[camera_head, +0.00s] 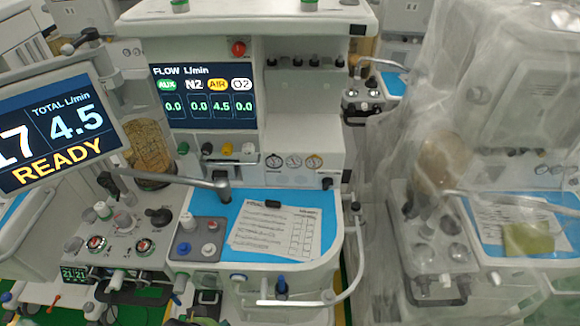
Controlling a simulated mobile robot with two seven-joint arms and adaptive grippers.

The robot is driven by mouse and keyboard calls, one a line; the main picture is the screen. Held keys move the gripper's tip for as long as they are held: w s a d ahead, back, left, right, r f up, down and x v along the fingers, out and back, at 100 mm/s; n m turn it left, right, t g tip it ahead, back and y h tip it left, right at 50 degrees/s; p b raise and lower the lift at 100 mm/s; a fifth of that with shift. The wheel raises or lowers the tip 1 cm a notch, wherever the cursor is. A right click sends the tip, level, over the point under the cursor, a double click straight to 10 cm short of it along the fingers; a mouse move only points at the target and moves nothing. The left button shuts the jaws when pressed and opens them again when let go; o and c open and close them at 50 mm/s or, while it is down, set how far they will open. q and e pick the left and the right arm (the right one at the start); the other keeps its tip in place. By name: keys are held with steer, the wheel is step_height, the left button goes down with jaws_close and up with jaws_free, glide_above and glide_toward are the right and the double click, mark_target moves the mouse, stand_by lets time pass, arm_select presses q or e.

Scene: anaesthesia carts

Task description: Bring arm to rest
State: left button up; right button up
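Neither of my grippers can be made out in the head view. An anaesthesia cart stands in front of me, with a blue worktop (321,258) at its middle. Its flow display (205,97) reads 0.0, 0.0, 4.5 and 0.0. A tilted monitor (52,125) at the left shows 4.5 and READY. A small dark shape at the bottom edge, left of centre, is cut off and too little shows to tell what it is.
A printed sheet (272,236) and a small black object (272,204) lie on the worktop. A grey metal tube (170,179) reaches over its left side. A white curved rail (357,262) runs along its right edge. A second cart under clear plastic sheeting (428,130) stands at right.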

arm_select(q)
step_height(320, 180, down, 15)
steer(key=s+b, duration=0.2)
steer(key=b, duration=0.1)
steer(key=s+a+f+g+b, duration=0.1)
steer(key=s+f+b, duration=0.2)
steer(key=s+f, duration=0.5)
steer(key=s+a+f+g+b, duration=0.1)
steer(key=s+a+f+b, duration=0.1)
steer(key=s+f, duration=0.7)
step_height(320, 180, down, 5)
steer(key=shift+f+b, duration=0.15)
steer(key=shift+b, duration=0.3)
steer(key=shift+a, duration=0.1)
